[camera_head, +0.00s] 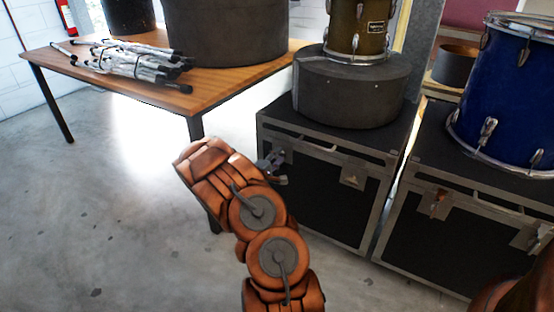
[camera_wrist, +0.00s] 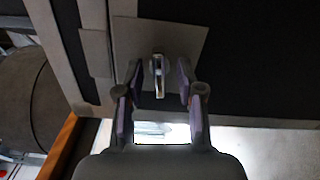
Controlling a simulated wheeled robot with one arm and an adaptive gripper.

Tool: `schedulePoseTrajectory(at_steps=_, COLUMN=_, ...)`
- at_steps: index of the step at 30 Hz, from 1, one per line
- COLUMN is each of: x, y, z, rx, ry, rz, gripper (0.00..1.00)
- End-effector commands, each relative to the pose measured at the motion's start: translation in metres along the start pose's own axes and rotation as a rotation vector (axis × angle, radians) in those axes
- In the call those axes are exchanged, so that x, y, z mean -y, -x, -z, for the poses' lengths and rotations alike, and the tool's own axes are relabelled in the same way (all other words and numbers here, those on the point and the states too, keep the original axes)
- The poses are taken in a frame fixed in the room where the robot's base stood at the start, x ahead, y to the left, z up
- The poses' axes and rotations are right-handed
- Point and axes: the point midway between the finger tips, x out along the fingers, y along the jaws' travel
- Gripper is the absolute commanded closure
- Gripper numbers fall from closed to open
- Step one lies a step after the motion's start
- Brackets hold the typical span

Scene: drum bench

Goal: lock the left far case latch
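A black case (camera_head: 320,196) with metal edges stands on the floor, and a round dark drum case rests on it. In the wrist view, a latch (camera_wrist: 158,75) on a grey plate (camera_wrist: 185,42) sticks out from the black case face. My gripper (camera_wrist: 159,82) is open, with one finger on each side of the latch and a visible gap to both. In the head view, my gripper (camera_head: 272,163) is at the upper left of the case front, and its hand and arm partly hide that corner. The case's other latch (camera_head: 351,177) is in plain view to the right.
A second black case (camera_head: 460,245) stands close on the right, with two latches and a blue drum (camera_head: 508,95) on top. A wooden table (camera_head: 215,88) with bundled stands (camera_head: 130,62) is at the left. Open floor (camera_head: 90,220) lies at the lower left.

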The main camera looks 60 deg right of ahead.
Motion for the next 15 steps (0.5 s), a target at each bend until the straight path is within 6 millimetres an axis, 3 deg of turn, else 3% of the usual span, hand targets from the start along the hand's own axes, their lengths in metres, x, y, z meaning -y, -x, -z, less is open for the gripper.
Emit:
schedulePoseTrajectory(at_steps=7, x=-0.0004, y=-0.0008, z=0.0001, rx=0.000, ry=0.000, rz=0.000, gripper=0.62)
schedulePoseTrajectory(at_steps=15, x=-0.0004, y=-0.0006, z=0.0002, rx=0.000, ry=0.000, rz=0.000, gripper=0.90)
